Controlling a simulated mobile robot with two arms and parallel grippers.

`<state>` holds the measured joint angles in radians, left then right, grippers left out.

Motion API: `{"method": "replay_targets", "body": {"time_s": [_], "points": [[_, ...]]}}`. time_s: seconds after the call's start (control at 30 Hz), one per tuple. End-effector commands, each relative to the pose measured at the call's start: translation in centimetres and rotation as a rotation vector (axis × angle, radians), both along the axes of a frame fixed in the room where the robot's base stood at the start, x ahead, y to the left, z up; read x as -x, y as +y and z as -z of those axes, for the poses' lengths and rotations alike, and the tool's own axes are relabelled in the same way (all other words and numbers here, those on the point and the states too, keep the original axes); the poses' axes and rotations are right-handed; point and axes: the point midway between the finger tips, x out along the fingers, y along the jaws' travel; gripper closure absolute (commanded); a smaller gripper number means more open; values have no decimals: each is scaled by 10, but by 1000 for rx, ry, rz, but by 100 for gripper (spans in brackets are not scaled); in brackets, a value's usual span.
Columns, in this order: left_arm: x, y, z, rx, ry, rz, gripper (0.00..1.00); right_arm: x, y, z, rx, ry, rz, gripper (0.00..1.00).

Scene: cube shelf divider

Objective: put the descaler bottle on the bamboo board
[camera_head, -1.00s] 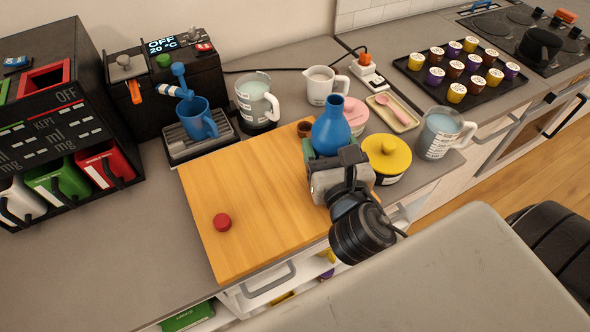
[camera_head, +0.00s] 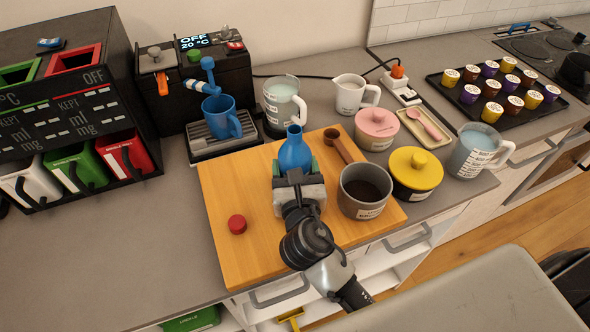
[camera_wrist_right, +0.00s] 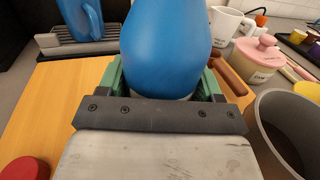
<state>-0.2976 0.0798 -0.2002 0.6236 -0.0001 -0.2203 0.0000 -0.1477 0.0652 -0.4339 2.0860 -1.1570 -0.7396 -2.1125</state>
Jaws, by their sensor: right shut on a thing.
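The blue descaler bottle (camera_head: 295,152) stands upright between the green fingers of my right gripper (camera_head: 295,168), which is shut on it. In the right wrist view the bottle (camera_wrist_right: 167,45) fills the upper middle, with a finger on each side. The bottle is over the middle of the bamboo board (camera_head: 262,255). Its base is hidden by my gripper, so I cannot tell whether it touches the board. My left gripper is not in view.
On the board are a red cap (camera_head: 237,224) at left, a grey pot of dark grounds (camera_head: 364,191) at right and a brown-handled scoop (camera_head: 340,148). A blue cup (camera_head: 221,117) is behind. A yellow-lidded jar (camera_head: 415,172) sits right.

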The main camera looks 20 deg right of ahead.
Motion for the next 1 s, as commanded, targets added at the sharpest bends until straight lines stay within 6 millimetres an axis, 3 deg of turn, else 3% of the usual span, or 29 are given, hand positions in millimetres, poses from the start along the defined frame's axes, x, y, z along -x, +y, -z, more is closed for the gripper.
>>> {"method": "replay_targets", "body": {"time_s": [0.4, 0.43, 0.57, 0.9, 1.0], "points": [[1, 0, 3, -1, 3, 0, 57, 0, 0, 6, -1, -1, 1, 67], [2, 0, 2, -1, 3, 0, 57, 0, 0, 6, -1, 0, 1, 30], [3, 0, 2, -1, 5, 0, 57, 0, 0, 6, -1, 0, 1, 10], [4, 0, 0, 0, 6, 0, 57, 0, 0, 1, -2, -1, 1, 9], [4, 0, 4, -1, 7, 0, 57, 12, 2, 5, -1, 2, -1, 9]]}}
